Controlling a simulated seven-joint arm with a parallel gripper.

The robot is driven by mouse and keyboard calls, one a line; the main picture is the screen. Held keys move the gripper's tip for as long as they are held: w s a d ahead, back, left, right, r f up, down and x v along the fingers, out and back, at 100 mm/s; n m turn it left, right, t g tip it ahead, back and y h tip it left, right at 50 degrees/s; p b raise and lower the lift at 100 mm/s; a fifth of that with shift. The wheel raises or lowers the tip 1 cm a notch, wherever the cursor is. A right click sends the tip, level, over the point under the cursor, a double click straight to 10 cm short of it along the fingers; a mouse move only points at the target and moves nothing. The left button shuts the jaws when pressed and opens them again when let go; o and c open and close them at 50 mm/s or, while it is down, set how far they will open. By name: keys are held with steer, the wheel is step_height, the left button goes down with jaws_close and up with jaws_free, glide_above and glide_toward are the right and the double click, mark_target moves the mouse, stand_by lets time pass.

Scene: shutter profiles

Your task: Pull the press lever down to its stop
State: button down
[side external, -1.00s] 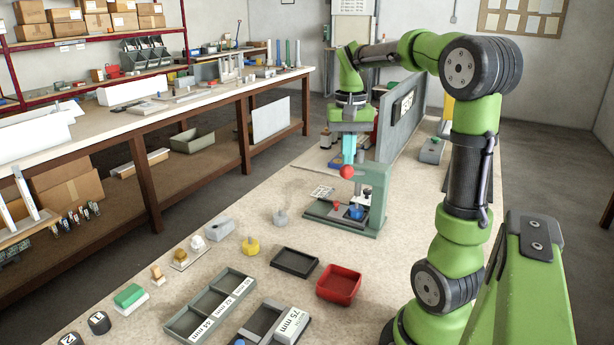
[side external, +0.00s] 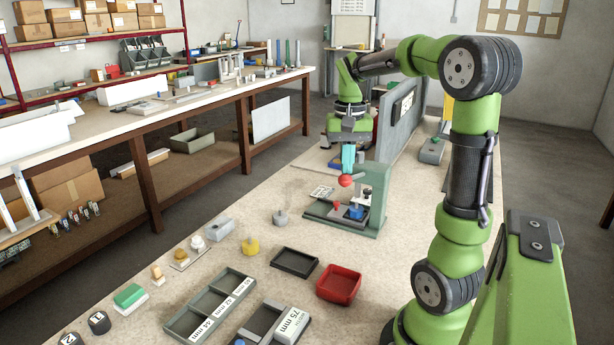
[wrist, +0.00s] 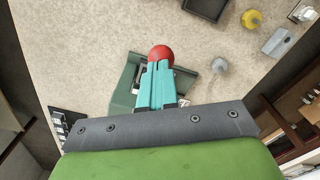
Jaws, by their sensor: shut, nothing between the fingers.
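The press (side external: 370,205) is a grey-green frame on a base plate on the near bench. Its lever ends in a red ball knob (side external: 345,180), which also shows in the wrist view (wrist: 161,54). My gripper (side external: 347,168) has teal fingers pointing down, shut with nothing between them. In the side view the fingertips are right at the top of the knob. In the wrist view the fingertips (wrist: 158,66) overlap the knob's near edge; they look to be touching it. The lever arm is mostly hidden. A blue piece (side external: 356,211) sits on the press base.
A grey panel (side external: 396,115) stands behind the press on the right. A black tray (side external: 294,262), a red bin (side external: 339,284) and grey compartment trays (side external: 210,305) lie in front. A grey knobbed piece (side external: 281,217) stands left of the press. Bare bench lies between them.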

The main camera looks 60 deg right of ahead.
mark_target(343, 178)
steer(key=shift+a+f, duration=0.1)
steer(key=shift+f, duration=0.05)
steer(key=shift+a+f, duration=0.25)
steer(key=shift+f, duration=0.35)
stand_by(0.3)
steer(key=shift+a+f, duration=0.2)
steer(key=shift+f, duration=0.5)
steer(key=shift+a+f, duration=0.2)
steer(key=shift+f, duration=0.3)
